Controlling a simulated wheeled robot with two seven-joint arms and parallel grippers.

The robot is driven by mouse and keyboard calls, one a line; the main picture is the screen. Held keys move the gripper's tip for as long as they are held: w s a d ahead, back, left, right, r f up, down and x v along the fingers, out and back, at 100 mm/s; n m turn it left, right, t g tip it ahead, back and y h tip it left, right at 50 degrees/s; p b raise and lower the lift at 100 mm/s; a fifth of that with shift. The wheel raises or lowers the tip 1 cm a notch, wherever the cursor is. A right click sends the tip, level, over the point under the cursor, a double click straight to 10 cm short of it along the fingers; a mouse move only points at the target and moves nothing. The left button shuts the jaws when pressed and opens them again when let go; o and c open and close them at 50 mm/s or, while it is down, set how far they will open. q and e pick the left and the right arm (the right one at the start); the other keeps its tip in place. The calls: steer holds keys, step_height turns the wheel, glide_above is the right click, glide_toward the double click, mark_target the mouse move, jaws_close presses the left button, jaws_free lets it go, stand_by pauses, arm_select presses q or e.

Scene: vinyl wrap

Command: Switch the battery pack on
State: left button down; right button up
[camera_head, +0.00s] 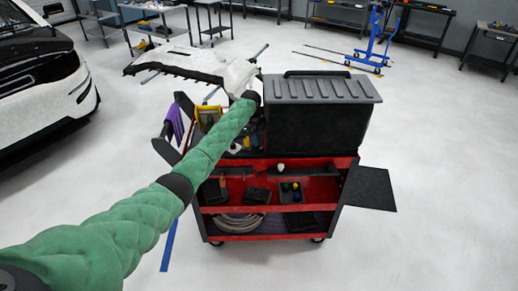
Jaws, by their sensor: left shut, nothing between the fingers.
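My left arm, in a green sleeve, comes in from the lower left and reaches over a red and black tool cart (262,163). My left gripper (252,97) is at the arm's far end, above the cart's top, left of a large black box (320,125) with a grey ribbed lid. It is shut and empty; its fingertips are hardly visible past the dark cuff. I cannot tell which thing is the battery pack, and I see no switch. My right gripper is not in view.
The cart's shelves hold dark cases (257,195) and a coiled hose (238,223). A white panel (190,64) on a stand is behind the cart. A white car (45,80) is at left, and a blue hoist (372,45) stands behind right. Floor at right is clear.

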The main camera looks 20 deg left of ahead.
arm_select(q)
steer(key=shift+f, duration=0.15)
steer(key=shift+r+p, duration=2.5)
steer(key=shift+r, duration=1.05)
steer(key=shift+f, duration=0.1)
